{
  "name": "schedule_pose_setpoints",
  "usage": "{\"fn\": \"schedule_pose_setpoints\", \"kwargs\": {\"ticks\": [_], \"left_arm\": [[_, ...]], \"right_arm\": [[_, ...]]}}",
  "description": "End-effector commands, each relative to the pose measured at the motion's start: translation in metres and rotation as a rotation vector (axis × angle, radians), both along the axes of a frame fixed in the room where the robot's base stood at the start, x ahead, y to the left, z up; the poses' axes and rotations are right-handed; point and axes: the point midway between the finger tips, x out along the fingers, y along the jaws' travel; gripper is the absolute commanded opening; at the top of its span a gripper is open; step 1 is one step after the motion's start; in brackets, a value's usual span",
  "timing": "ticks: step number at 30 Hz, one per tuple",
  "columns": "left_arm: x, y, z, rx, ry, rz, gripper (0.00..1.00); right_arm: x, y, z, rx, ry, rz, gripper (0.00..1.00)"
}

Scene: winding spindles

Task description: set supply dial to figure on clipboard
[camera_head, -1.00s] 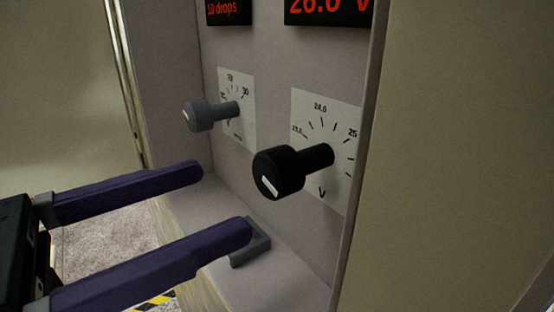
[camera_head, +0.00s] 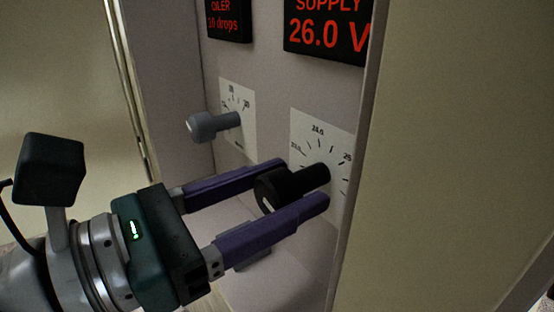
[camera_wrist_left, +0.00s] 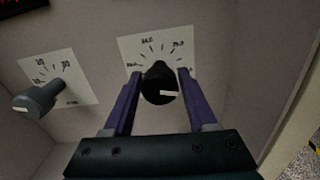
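The black supply dial (camera_head: 285,188) sticks out of the panel in front of its white scale card (camera_head: 322,138). The red supply display (camera_head: 326,36) above it reads 26.0 V. My left gripper (camera_head: 299,182) has its purple fingers on either side of the black knob. In the left wrist view the knob (camera_wrist_left: 160,86) sits between the fingers (camera_wrist_left: 159,90), with its white mark toward the lower right. The fingers are apart, with a small gap visible beside the knob. The clipboard is not in view. My right gripper is not in view.
A grey oiler knob (camera_head: 212,125) with its own card (camera_head: 238,112) is to the left, under a display (camera_head: 226,20) reading 10 drops. A pale cabinet wall (camera_head: 450,150) stands close on the right. A ledge lies below the dials.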

Motion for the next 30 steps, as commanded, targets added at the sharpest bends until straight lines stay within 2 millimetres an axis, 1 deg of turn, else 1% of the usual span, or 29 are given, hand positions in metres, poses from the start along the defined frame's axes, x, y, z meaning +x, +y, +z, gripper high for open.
{"fn": "schedule_pose_setpoints", "kwargs": {"ticks": [1,2,12,15,23,30], "left_arm": [[-0.0001,0.0001,0.0,0.0,0.0,0.0,0.51],[-0.0001,0.0002,0.0,0.0,0.0,0.0,0.47],[-0.0002,0.0002,0.0,0.0,0.0,0.0,0.09],[-0.0002,0.0002,0.0001,0.0,0.0,0.0,0.0],[-0.0001,0.0003,0.0003,-0.011,0.015,0.0,0.0],[0.0002,0.0005,0.0007,-0.07,0.096,0.0,0.0]], "right_arm": [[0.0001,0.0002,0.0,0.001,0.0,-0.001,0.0],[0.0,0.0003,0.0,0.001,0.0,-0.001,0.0],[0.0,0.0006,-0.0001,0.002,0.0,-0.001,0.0],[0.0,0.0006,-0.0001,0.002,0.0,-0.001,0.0],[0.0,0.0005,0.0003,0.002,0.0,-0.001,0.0],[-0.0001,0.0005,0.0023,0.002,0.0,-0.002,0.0]]}}
